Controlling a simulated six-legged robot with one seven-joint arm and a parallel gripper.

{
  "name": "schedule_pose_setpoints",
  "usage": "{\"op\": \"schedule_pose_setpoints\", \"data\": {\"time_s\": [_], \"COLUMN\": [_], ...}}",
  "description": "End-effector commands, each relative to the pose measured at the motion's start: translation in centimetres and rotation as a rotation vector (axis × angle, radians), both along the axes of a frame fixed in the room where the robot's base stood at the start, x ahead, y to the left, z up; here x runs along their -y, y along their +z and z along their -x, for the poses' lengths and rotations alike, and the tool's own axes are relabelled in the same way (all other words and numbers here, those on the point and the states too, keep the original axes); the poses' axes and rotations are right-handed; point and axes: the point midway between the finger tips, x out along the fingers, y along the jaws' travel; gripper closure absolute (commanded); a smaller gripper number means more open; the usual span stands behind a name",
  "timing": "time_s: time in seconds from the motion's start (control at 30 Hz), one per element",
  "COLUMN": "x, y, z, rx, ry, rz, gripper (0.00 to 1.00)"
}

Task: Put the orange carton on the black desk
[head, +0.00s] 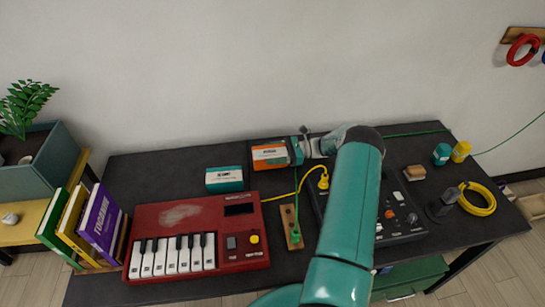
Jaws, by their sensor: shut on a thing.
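The orange carton (270,157), with a white label on its front, is near the back of the black desk (150,172), left of my arm. My gripper (293,151) is at the carton's right end and shut on it. Part of the fingers is hard to make out at this size. I cannot tell whether the carton's underside touches the desk or is a little above it. My teal arm hides part of the desk's middle.
A teal carton (225,179) stands left of the orange one. A red keyboard (195,240) lies in front, and a black control box (400,215) is to the right. A yellow cable (285,196) runs between. The desk's back left is bare.

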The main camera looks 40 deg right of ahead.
Motion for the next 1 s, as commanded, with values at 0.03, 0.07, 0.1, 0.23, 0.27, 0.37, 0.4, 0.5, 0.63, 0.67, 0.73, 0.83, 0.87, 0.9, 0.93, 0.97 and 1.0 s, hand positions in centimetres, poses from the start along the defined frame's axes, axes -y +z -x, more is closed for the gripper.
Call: {"op": "schedule_pose_setpoints", "data": {"time_s": [0.03,0.07,0.1,0.23,0.27,0.37,0.4,0.5,0.63,0.67,0.73,0.83,0.87,0.9,0.93,0.97,1.0], "x": [0.0,0.0,0.0,0.0,0.0,0.0,0.0,0.0,0.0,0.0,0.0,0.0,0.0,0.0,0.0,0.0,0.4], "y": [-0.9,-1.3,-1.6,-1.7,-1.7,-1.7,-1.8,-2.0,-2.0,-2.0,-2.0,-2.0,-2.0,-1.9,-1.7,-1.6,-1.7], "z": [0.0,0.0,0.0,0.0,0.0,0.0,0.0,0.0,0.1,0.1,0.1,0.1,0.1,0.0,0.0,0.1,0.2], "rx": [0.0,0.0,-0.001,0.001,0.001,0.0,0.0,0.0,0.0,0.0,0.0,0.0,0.0,0.0,0.0,0.0,0.0], "ry": [0.0,0.0,0.0,0.0,0.0,0.0,0.0,0.0,0.0,0.0,0.0,0.0,0.0,0.0,0.0,-0.001,-0.002], "rz": [-0.001,-0.001,0.0,0.0,0.0,0.0,0.0,0.0,0.0,0.001,0.0,0.0,0.0,0.001,0.001,0.001,0.001], "gripper": [0.66,0.66,0.66,0.66,0.66,0.66,0.66,0.33,0.15,0.15,0.15,0.15,0.15,0.15,0.15,0.15,0.15]}}
